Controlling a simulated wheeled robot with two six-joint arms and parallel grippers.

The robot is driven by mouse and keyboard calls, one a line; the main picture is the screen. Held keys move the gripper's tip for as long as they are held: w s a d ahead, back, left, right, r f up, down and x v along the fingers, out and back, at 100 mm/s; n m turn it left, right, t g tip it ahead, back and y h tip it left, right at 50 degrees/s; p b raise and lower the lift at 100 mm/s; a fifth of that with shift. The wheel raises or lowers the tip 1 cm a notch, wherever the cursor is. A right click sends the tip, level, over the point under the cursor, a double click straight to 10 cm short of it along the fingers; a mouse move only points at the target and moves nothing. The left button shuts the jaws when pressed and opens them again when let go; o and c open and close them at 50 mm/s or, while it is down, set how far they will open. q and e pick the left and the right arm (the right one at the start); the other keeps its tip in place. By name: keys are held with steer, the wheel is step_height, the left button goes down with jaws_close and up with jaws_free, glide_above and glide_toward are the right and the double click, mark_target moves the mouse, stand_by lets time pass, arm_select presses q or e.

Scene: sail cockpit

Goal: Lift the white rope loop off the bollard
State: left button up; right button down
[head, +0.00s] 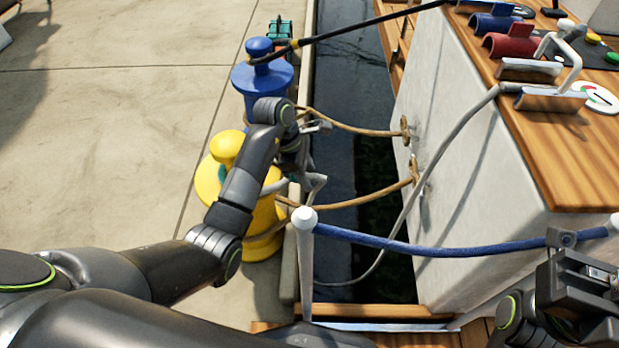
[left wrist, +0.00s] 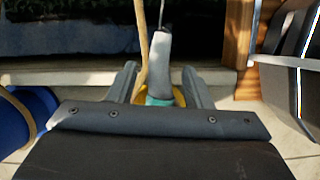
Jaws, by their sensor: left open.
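The yellow bollard (head: 226,150) stands on the quay, partly hidden behind my left arm. A pale rope loop (head: 274,187) shows at the bollard's right side; how far it goes round is hidden. My left gripper (head: 312,180) is beside the bollard. In the left wrist view its two fingers (left wrist: 158,85) are apart, with a white rope piece (left wrist: 160,55) between them in the picture. Teal and yellow show just behind it. I cannot tell whether the fingers touch the rope. My right gripper (head: 590,295) is at the lower right, its jaws unclear.
A blue bollard (head: 262,76) with a dark line stands behind the yellow one. Tan ropes (head: 360,198) cross the water gap to the boat's white side (head: 470,150). A white post (head: 303,218) with a blue rope (head: 400,246) stands in front. The quay at left is clear.

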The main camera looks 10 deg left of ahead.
arm_select(q)
steer(key=shift+c, duration=0.5)
jaws_close()
steer(key=shift+r, duration=0.15)
stand_by(0.4)
steer(key=shift+r+p, duration=0.5)
steer(key=shift+p, duration=0.1)
steer(key=shift+a, duration=0.1)
steer(key=shift+s+a+p, duration=0.15)
steer(key=shift+a+p, duration=0.1)
steer(key=shift+a, duration=0.65)
steer(key=shift+s+a+p, duration=0.1)
steer(key=shift+a+p, duration=0.1)
steer(key=shift+a, duration=0.65)
